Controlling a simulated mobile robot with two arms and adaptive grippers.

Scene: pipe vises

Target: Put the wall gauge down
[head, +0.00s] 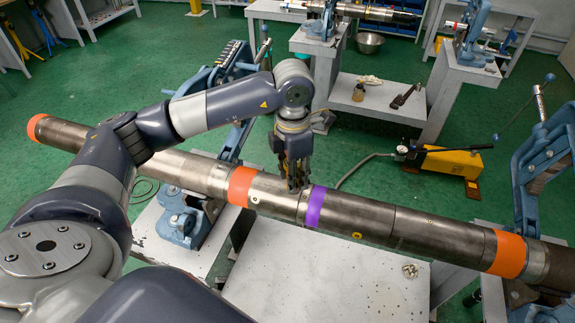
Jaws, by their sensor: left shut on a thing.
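My left gripper (296,180) points down at the top of the long steel pipe (350,218), just left of its purple band (315,206). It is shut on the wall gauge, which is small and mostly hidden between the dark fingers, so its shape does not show. I cannot tell whether the fingertips or the gauge touch the pipe. My right gripper is not in view.
The pipe runs across the view through a blue vise (185,215) at left and another blue vise (540,160) at right. The white bench top (320,285) below is mostly clear, with a small metal part (410,271). A yellow pump (450,162) stands behind.

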